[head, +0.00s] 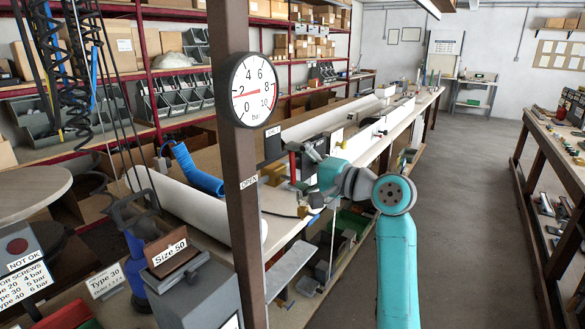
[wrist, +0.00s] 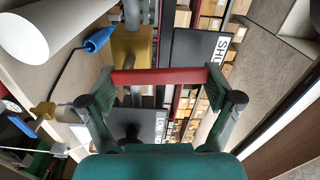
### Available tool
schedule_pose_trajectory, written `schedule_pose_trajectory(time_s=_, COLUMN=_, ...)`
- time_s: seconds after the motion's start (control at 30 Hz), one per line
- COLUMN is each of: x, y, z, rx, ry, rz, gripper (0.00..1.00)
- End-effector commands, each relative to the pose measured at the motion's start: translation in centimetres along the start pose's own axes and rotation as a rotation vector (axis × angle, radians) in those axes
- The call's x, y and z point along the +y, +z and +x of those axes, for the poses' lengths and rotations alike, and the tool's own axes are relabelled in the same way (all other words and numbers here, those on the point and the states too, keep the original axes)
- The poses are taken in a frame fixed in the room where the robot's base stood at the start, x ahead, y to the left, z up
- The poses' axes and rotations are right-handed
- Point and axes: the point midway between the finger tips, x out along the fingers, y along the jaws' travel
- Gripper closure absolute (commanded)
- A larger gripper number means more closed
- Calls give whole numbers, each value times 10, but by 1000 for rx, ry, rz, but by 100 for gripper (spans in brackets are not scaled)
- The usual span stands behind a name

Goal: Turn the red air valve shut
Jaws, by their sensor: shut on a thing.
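The red valve handle (wrist: 160,76) is a flat bar lying across the wrist view, between the fingertips of my gripper (wrist: 160,88). My gripper is shut on the bar, one finger at each end. A yellow block (wrist: 134,48) shows behind it. A black plate with a partly cut-off SHUT label (wrist: 200,50) is at upper right, and another black plate (wrist: 135,125) is below the handle. In the head view, my gripper (head: 303,168) is just right of the brown post, and the red handle (head: 292,166) shows as a narrow upright strip beside it.
A round pressure gauge (head: 249,90) on the brown post (head: 236,200) has its needle near 2 bar. A long bench (head: 412,118) with white profiles runs behind my arm. The aisle floor (head: 465,200) to the right is clear.

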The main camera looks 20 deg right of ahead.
Motion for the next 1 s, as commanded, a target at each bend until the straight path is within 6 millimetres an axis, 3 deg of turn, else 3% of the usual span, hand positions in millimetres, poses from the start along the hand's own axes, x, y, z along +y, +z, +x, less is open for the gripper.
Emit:
schedule_pose_trajectory(time_s=0.3, x=2, y=-4, z=0, rx=1, ry=1, rz=107, gripper=73)
schedule_pose_trajectory(time_s=0.8, x=2, y=-4, z=0, rx=1, ry=1, rz=127, gripper=73)
schedule_pose_trajectory(time_s=0.83, x=2, y=-4, z=0, rx=1, ry=1, rz=127, gripper=8)
schedule_pose_trajectory(time_s=0.87, x=2, y=-4, z=0, rx=1, ry=1, rz=126, gripper=1)
schedule_pose_trajectory(time_s=1.0, x=2, y=-4, z=0, rx=1, ry=1, rz=125, gripper=0)
